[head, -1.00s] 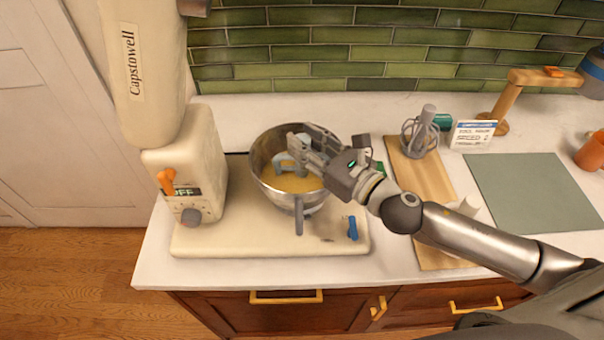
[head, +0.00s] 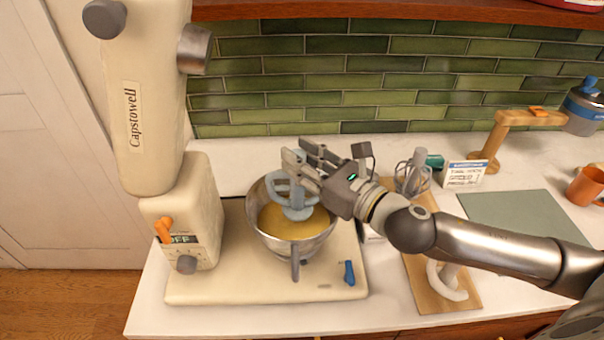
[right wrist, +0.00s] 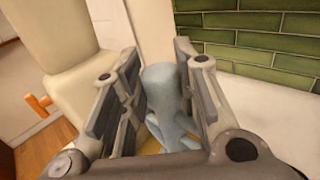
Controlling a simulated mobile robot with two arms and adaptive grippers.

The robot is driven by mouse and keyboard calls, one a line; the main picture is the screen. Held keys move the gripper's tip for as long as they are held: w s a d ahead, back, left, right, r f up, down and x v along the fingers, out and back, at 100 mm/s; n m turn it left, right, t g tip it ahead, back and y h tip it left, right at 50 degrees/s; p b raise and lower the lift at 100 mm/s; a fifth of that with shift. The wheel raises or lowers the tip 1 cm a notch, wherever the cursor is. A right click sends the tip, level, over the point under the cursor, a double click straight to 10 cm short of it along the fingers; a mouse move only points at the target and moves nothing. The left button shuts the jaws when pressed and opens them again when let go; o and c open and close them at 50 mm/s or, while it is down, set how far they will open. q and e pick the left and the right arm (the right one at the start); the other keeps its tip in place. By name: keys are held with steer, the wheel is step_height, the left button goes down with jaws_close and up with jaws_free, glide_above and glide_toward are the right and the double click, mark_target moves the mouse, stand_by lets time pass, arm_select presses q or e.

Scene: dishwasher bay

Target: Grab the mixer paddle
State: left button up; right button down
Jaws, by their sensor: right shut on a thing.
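The light blue mixer paddle (head: 296,207) stands roughly upright over the steel mixing bowl (head: 322,240), its lower part at the yellow batter (head: 283,225). I cannot tell whether its lower end still touches the batter. My right gripper (head: 302,162) reaches in from the right and is shut on the paddle's upper part, above the bowl's far rim. In the right wrist view the paddle's light blue shaft (right wrist: 160,88) sits between the two fingers (right wrist: 155,85). The fingers hide some of it. My left gripper is not in view.
The cream stand mixer (head: 190,215) is at left, its head (head: 150,110) tilted up clear of the bowl. A wooden board (head: 425,270) with a grey whisk (head: 412,175) and a white hook (head: 450,282) is at right. A sign (head: 464,174) stands behind.

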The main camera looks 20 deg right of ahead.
step_height(320, 180, up, 2)
steer(key=shift+r, duration=0.15)
step_height(320, 180, up, 6)
steer(key=p, duration=0.7)
steer(key=shift+r, duration=0.25)
steer(key=shift+f, duration=0.1)
